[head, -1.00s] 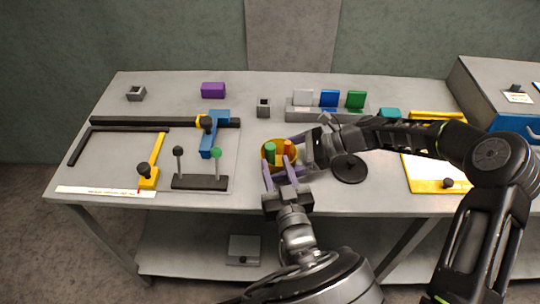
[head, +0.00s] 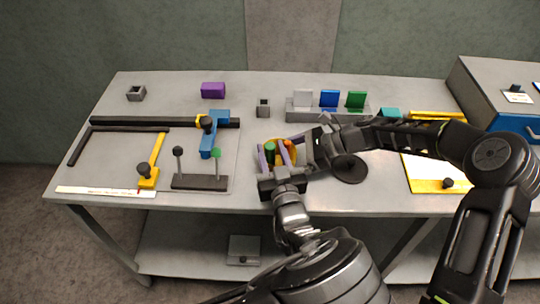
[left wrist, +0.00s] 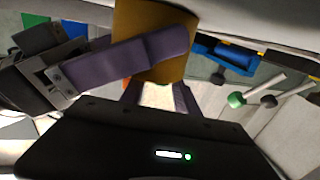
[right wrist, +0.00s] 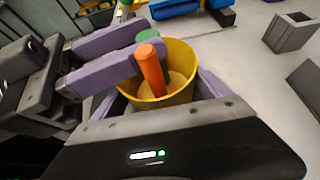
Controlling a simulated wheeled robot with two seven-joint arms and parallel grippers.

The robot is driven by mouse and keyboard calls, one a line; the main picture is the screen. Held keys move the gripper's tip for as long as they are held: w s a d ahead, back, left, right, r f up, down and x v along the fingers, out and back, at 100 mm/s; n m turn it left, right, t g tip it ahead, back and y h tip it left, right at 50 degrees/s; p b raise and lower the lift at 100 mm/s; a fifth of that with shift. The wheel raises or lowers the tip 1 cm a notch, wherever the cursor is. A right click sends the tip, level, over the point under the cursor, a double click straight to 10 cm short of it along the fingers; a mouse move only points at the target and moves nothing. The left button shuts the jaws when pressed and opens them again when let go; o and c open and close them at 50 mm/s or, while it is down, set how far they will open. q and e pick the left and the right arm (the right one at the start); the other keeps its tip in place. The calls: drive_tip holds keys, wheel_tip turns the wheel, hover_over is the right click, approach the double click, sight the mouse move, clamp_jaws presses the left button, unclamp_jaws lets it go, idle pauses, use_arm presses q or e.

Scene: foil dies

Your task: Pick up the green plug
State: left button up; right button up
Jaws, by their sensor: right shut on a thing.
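The green plug (head: 270,151) stands in a yellow cup (right wrist: 170,101), with an orange plug (right wrist: 151,70) beside it. In the right wrist view, the green plug (right wrist: 148,38) is partly hidden behind the orange one and a purple finger. My left gripper (head: 273,155) is at the cup, its two purple fingers apart, one on each side of the green plug; I cannot tell whether they touch it. My right gripper (head: 309,142) comes from the right and is shut on the yellow cup. The cup wall also shows in the left wrist view (left wrist: 160,22).
A rack (head: 327,112) with white, blue and green plates stands behind the cup. A black disc (head: 349,170) lies to the right. A stand with black and green knobs (head: 200,183) and a blue block (head: 215,135) are left. The table's front edge is near.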

use_arm(q)
clamp_jaws()
idle(0.3)
idle(0.3)
wheel_tip(320, 180, up, 10)
idle(0.5)
idle(0.4)
use_arm(e)
drive_tip(key=o, duration=0.8)
